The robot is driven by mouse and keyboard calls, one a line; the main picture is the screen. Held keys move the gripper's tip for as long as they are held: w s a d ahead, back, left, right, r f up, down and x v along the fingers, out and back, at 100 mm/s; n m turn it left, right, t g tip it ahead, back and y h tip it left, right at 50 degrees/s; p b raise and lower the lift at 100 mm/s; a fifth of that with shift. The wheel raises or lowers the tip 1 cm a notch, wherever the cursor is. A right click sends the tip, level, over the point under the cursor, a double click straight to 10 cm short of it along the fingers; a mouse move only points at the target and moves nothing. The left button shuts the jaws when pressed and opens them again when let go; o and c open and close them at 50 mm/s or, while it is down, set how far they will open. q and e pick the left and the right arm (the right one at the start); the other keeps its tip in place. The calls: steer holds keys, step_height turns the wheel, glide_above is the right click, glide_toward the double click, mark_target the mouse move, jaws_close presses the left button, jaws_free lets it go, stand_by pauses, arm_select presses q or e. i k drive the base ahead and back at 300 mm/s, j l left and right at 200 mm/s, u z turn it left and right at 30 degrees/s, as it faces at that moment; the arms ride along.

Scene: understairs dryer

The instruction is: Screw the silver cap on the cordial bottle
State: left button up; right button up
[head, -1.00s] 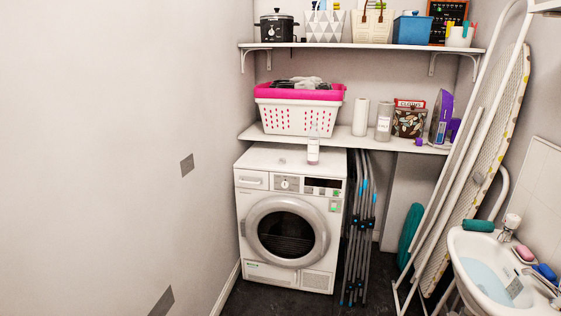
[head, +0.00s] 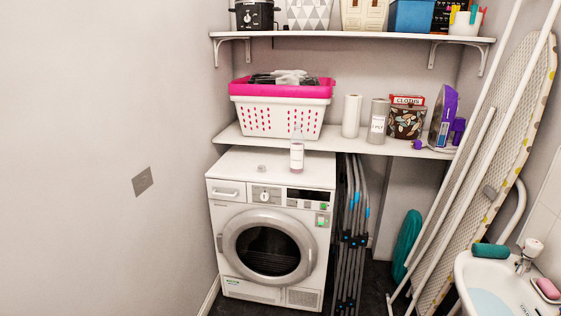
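The cordial bottle (head: 297,156) looks like the small clear bottle with a pale label standing upright on top of the white dryer, near its front right. A small silvery disc, which looks like the silver cap (head: 262,168), lies on the dryer top to the left of the bottle, apart from it. The bottle's neck is pale against the shelf edge and hard to make out. Neither of my grippers is in the head view.
The dryer (head: 268,240) stands below a shelf (head: 350,143) holding a pink-and-white laundry basket (head: 282,105), a paper roll, a canister and an iron. Folded racks (head: 353,230) stand right of the dryer. An ironing board (head: 500,150) and sink (head: 500,285) are further right. Open floor is barely visible.

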mark_target(296, 156)
steer(key=i+u, duration=0.25)
steer(key=u, duration=0.15)
steer(key=i+l+u, duration=0.15)
steer(key=u, duration=0.3)
steer(key=i+l+u, duration=0.3)
steer(key=i+l, duration=1.2)
steer(key=l, duration=0.15)
